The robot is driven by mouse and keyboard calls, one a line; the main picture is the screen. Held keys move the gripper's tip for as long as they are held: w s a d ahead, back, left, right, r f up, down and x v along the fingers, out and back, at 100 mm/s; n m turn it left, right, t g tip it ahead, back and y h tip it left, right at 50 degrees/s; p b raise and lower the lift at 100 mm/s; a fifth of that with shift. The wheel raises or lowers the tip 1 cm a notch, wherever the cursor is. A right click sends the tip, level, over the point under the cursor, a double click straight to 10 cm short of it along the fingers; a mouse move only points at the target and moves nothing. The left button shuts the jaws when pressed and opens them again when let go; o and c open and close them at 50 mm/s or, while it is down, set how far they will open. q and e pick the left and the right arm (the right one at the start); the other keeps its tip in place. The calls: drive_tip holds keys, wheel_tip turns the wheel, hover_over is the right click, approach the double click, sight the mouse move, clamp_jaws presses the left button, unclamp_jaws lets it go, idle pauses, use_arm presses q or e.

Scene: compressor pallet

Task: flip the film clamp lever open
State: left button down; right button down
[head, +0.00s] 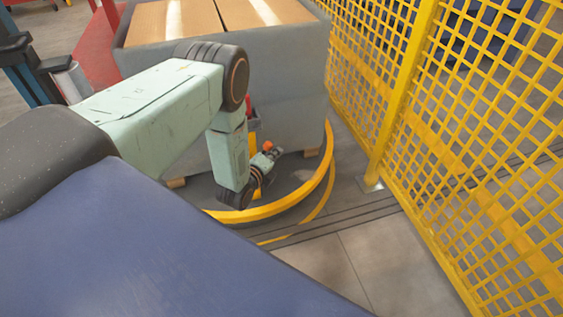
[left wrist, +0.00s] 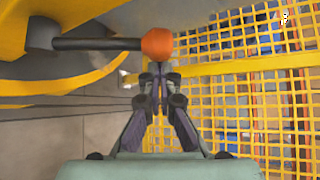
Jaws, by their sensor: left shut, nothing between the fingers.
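The film clamp lever is a dark rod (left wrist: 100,44) with an orange ball knob (left wrist: 158,43) at its right end in the left wrist view. The rod runs level from a dark pivot at the left. My left gripper (left wrist: 157,74) is shut and empty, its fingertips just below the knob in that view. I cannot tell whether they touch it. In the head view the orange knob (head: 267,146) is small, at the lower right of the wrapped pallet, with my left gripper (head: 273,153) beside it. My arm hides part of the clamp. My right gripper is not in view.
The grey-wrapped pallet load (head: 290,75) carries cartons (head: 175,20) on top. A yellow ring (head: 300,200) curves around its base. A yellow mesh fence (head: 480,150) with a post (head: 400,100) stands close on the right. Bare floor (head: 370,265) lies in front.

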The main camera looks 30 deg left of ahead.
use_arm(q)
drive_tip(key=shift+s+a+r, duration=0.15)
drive_tip(key=shift+a+r, duration=0.05)
drive_tip(key=shift+a, duration=0.05)
